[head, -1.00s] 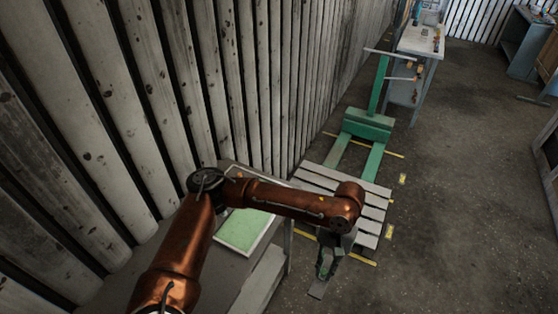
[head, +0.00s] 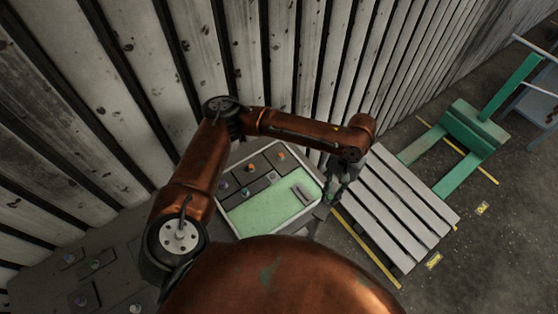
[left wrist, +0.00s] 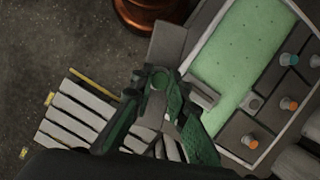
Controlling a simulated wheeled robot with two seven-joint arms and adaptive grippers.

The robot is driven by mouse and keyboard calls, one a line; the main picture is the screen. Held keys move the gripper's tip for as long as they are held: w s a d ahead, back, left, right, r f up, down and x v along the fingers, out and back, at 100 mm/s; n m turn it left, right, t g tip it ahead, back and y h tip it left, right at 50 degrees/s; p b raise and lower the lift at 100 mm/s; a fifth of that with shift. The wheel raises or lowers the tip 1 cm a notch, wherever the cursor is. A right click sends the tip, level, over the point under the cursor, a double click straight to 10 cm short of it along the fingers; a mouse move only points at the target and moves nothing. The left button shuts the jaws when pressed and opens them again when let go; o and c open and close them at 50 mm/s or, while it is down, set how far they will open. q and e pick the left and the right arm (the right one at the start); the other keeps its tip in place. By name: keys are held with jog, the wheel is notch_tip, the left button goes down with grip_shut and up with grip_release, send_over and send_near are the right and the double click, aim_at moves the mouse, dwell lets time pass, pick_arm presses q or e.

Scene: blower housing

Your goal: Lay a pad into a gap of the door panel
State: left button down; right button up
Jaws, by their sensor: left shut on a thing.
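The door panel (head: 231,229) is a light-rimmed tray with a green bed, lying on the bench at the wall. Dark grey pads with coloured knobs fill its far-left part; the rest of the green bed (head: 262,212) is bare except for a small grey bar (head: 302,194). My left gripper (head: 333,194) is beside the panel's right end. In the left wrist view my left gripper (left wrist: 158,85) is shut on a flat grey pad (left wrist: 168,42), which sticks out past its fingers, next to the panel's edge (left wrist: 212,28). The held pad is mostly hidden in the head view. My right gripper does not show.
More knobbed pads (head: 95,264) lie on the grey bench (head: 110,235) at the left. A slatted pallet (head: 395,205) and a green lift frame (head: 468,135) stand on the floor to the right. A plank wall (head: 270,60) rises close behind the panel.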

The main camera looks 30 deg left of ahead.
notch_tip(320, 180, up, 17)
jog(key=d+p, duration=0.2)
jog(key=p, duration=1.4)
pick_arm(q)
jog(key=a+f+m+b, duration=0.1)
jog(key=a+f, duration=0.1)
jog(key=a, duration=0.4)
jog(key=a+f+m+b, duration=0.1)
jog(key=a+f+b, duration=0.1)
jog(key=a, duration=0.4)
jog(key=a+f+m+y+b, duration=0.1)
jog(key=a+f+m+b, duration=0.1)
jog(key=a, duration=0.5)
jog(key=shift+w+f, duration=0.15)
jog(key=shift+w, duration=0.2)
jog(key=shift+d+f, duration=0.1)
jog(key=shift+f, duration=0.75)
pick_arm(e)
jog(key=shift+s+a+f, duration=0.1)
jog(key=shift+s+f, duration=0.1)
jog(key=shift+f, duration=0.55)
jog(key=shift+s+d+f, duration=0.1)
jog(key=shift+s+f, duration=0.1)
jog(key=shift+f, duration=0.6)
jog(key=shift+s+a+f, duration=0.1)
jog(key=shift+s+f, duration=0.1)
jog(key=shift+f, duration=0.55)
